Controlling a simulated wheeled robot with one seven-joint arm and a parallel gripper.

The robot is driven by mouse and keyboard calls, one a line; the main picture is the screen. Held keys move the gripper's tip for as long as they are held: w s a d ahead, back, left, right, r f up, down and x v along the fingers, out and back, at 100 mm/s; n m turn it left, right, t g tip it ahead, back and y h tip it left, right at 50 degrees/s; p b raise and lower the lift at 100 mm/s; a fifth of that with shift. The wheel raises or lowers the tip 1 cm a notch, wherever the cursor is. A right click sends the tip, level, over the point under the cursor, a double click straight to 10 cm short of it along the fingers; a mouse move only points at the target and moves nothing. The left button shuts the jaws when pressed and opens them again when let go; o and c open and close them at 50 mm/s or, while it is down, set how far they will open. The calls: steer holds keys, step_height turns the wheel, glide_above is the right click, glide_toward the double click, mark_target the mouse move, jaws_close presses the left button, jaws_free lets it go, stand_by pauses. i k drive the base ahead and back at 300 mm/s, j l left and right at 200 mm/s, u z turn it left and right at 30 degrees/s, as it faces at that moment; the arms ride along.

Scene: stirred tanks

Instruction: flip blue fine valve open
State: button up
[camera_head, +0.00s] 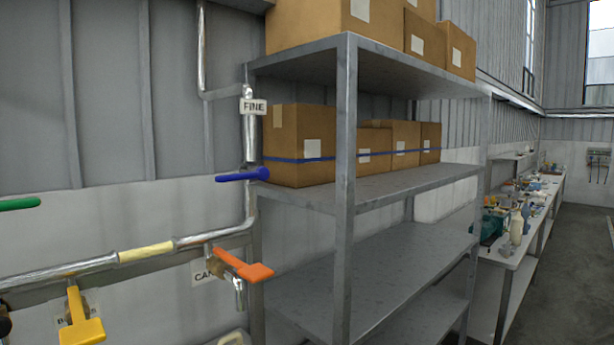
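The blue valve handle (242,175) sits on a vertical metal pipe at the left of the shelf. Its lever lies about level, pointing left, across the pipe. A white label reading "FINE" (253,107) is on the same pipe above it. The valve body is mostly hidden behind the handle. My gripper is not in view.
A metal shelf rack (345,200) with cardboard boxes (300,145) stands close right of the valve. An orange handle (243,265) is below it, a yellow handle (80,322) lower left, a green handle (18,204) at far left. Floor (565,260) is open at right.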

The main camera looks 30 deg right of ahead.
mark_target(240, 177)
steer(key=z, duration=0.35)
steer(key=k+u, duration=0.1)
steer(key=u, duration=0.35)
steer(key=k+u, duration=0.15)
steer(key=u, duration=0.3)
steer(key=k+u, duration=0.1)
steer(key=u, duration=0.35)
steer(key=k+u, duration=0.15)
steer(key=u, duration=0.25)
steer(key=k+j+u, duration=0.1)
steer(key=u, duration=0.35)
